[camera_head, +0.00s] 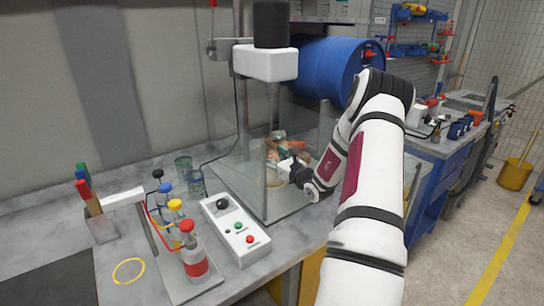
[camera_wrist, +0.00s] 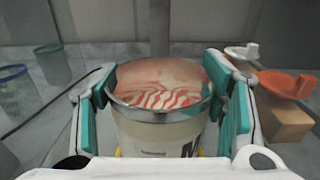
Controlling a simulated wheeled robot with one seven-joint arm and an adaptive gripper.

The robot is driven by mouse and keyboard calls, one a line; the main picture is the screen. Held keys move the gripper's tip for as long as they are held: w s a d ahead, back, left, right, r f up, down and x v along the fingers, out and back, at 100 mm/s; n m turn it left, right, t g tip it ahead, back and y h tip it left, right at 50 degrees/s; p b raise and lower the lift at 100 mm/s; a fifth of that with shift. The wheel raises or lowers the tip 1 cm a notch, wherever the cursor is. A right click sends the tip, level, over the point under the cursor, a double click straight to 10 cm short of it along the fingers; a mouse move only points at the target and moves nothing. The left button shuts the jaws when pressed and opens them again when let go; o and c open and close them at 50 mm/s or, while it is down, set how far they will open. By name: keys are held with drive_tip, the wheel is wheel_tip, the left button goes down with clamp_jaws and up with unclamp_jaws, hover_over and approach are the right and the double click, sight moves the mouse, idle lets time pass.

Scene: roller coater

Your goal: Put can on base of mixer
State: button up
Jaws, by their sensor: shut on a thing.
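The can (camera_wrist: 158,128) has a metal rim, a pale label and red-and-white swirled contents at its open top. In the wrist view it stands between the teal pads of my gripper (camera_wrist: 163,95), which is shut on it. The mixer (camera_head: 265,63) has a white head, a black motor and a shaft pointing down. Its grey base (camera_head: 290,201) lies below, behind clear panels. In the head view my gripper (camera_head: 279,166) is inside the panels, over the base and near the shaft. The can is mostly hidden there, and I cannot tell whether its bottom touches the base.
A control box (camera_head: 235,229) with buttons stands in front of the mixer. A rack of bottles (camera_head: 192,252) is at left, and glass beakers (camera_head: 196,182) stand behind it. A blue drum (camera_head: 325,68) is behind the mixer. An orange-topped item (camera_wrist: 288,85) is right of the gripper.

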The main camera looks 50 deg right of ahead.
drive_tip(key=o, duration=2)
drive_tip(key=shift+f, duration=0.1)
drive_tip(key=shift+c, duration=0.2)
drive_tip(key=shift+r, duration=0.2)
drive_tip(key=v, duration=1.2)
drive_tip(key=shift+b, duration=0.3)
drive_tip(key=shift+s+f, duration=0.1)
drive_tip(key=shift+f, duration=0.05)
